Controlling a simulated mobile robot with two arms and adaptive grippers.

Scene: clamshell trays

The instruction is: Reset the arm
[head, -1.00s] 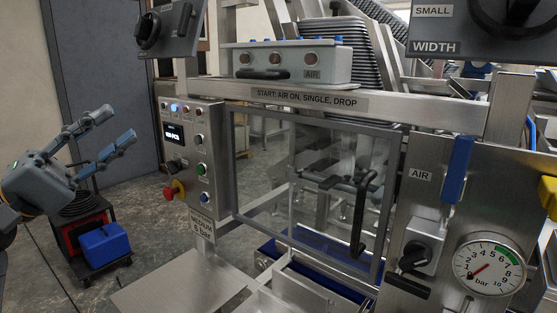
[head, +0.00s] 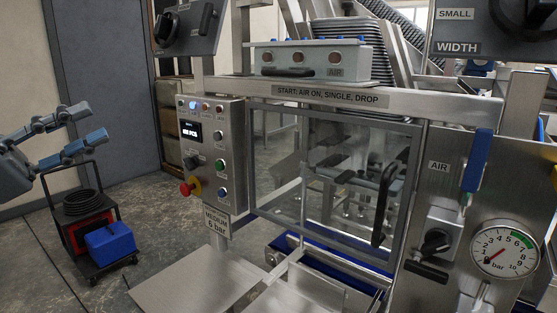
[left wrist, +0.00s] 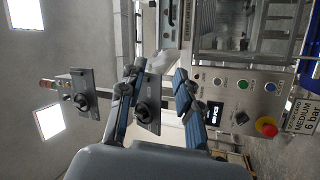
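My left gripper (head: 97,127) is at the left edge of the head view, its two fingers apart with nothing between them. It is in the air, left of the control panel (head: 211,155) and apart from it. In the left wrist view the open fingers of the left gripper (left wrist: 157,100) also show empty, with the control panel (left wrist: 240,105) beyond them to the right. My right gripper is in neither view.
The machine's clear door (head: 335,180) with a black handle stands mid-view. An air valve panel with a gauge (head: 504,248) is at right. A cart with a blue box (head: 110,240) stands on the floor at left. A metal plate (head: 190,283) juts out low in front.

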